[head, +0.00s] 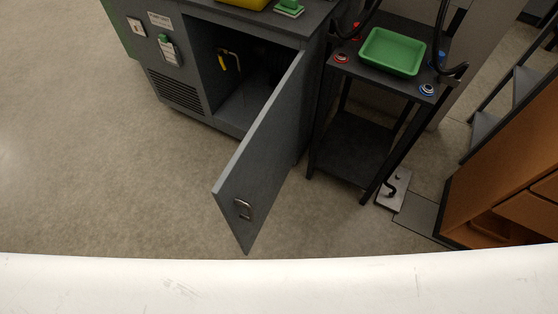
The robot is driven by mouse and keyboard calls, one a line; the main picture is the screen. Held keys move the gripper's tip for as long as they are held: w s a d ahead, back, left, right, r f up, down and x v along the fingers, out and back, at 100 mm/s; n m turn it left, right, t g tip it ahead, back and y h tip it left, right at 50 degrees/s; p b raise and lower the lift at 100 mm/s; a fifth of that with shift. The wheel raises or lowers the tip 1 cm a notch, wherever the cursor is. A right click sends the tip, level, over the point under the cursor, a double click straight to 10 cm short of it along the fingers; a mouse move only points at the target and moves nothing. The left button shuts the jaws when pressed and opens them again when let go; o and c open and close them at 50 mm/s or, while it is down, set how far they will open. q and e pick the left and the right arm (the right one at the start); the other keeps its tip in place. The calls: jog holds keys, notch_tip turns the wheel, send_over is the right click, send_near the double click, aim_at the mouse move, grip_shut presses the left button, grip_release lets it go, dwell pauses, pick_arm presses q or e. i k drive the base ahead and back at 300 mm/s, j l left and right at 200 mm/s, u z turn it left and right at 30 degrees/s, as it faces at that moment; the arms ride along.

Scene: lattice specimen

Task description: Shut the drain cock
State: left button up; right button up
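A grey cabinet (205,115) stands at the upper left with its door (262,150) swung wide open toward me. The door has a metal pull handle (243,209). Inside the dark opening, a small yellow lever (222,62) hangs downward beside a pale bent pipe; it looks like the drain cock. It is small and shadowed, so I cannot tell its exact setting. Neither of my grippers is in view.
A dark two-level stand (350,150) with a green tray (392,52) is right of the door. A metal floor plate (394,188) lies beside it. A brown wooden drawer unit (500,190) is at the right. The floor (130,190) left of the door is clear.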

aim_at(220, 54)
jog(key=i+j, duration=0.1)
jog(key=j, duration=0.3)
jog(key=i+j, duration=0.1)
jog(key=j, duration=0.3)
jog(key=i+j, duration=0.1)
jog(key=j, duration=0.3)
jog(key=i+j, duration=0.1)
jog(key=j, duration=0.3)
jog(key=i+j, duration=0.1)
jog(key=j, duration=0.3)
jog(key=i+j, duration=0.1)
jog(key=j, duration=0.3)
